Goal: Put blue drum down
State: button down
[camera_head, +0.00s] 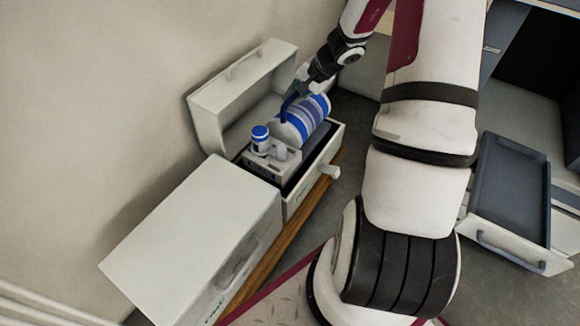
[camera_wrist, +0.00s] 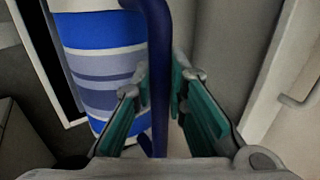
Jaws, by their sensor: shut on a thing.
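The blue drum (camera_head: 308,115) is a white cylinder with blue and grey-blue bands. In the head view it lies tilted at the open compartment of a white chest (camera_head: 330,142); I cannot tell whether it rests or hangs just above. My gripper (camera_head: 300,88) is at its upper left side. In the wrist view, the green-padded fingers of my gripper (camera_wrist: 160,84) are closed around the drum's dark blue handle (camera_wrist: 158,60), and the banded drum body (camera_wrist: 98,68) stands to the left of them. The drum's underside is hidden.
A small blue-and-white jar (camera_head: 260,138) stands on a grey box (camera_head: 268,166) beside the drum. The chest's raised lid (camera_head: 240,85) is behind, and a closed lid (camera_head: 190,235) is at the front left. A pulled-out grey drawer (camera_head: 508,190) is at right.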

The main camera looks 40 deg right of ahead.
aim_at(295, 121)
jog(key=shift+w+f+b, duration=0.1)
jog(key=shift+f+b, duration=2.3)
jog(key=shift+f, duration=2.8)
jog(key=c, duration=1.6)
grip_release()
